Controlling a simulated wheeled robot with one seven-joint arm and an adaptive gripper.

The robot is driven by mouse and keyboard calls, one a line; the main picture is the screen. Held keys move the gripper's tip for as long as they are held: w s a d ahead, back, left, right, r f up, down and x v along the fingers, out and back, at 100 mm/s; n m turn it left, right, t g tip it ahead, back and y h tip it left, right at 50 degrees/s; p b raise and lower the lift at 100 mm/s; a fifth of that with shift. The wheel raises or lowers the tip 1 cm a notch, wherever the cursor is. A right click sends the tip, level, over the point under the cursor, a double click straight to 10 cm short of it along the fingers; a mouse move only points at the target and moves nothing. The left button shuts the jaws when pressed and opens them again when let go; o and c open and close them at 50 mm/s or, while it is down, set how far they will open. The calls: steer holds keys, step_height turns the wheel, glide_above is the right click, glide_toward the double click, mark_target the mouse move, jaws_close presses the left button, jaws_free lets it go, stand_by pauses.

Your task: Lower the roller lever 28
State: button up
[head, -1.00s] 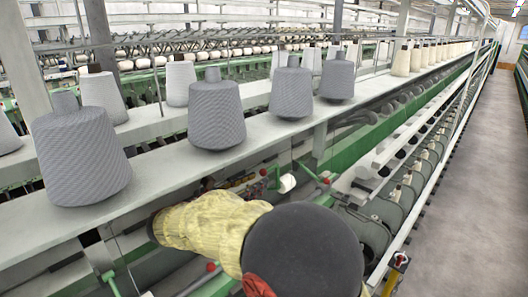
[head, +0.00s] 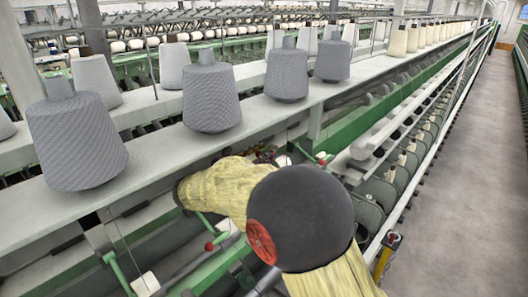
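The spinning frame has green levers with red knobs below the shelf. One red-knobbed lever (head: 209,246) is below my forearm, and another red-knobbed lever (head: 322,162) is to the right, under the shelf edge. No number is readable, so I cannot tell which is roller lever 28. My arm, in a yellow sleeve with a dark round elbow, covers the middle of the machine front. Its far end points left, to just under the shelf. My gripper does not show.
A long grey shelf (head: 170,150) carries several grey yarn cones (head: 211,95) above the levers. A white roller (head: 146,283) is at the lower left. A yellow and black post (head: 386,255) stands at the right, beside the open aisle floor (head: 470,200).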

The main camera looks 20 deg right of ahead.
steer(key=shift+c, duration=0.9)
jaws_close()
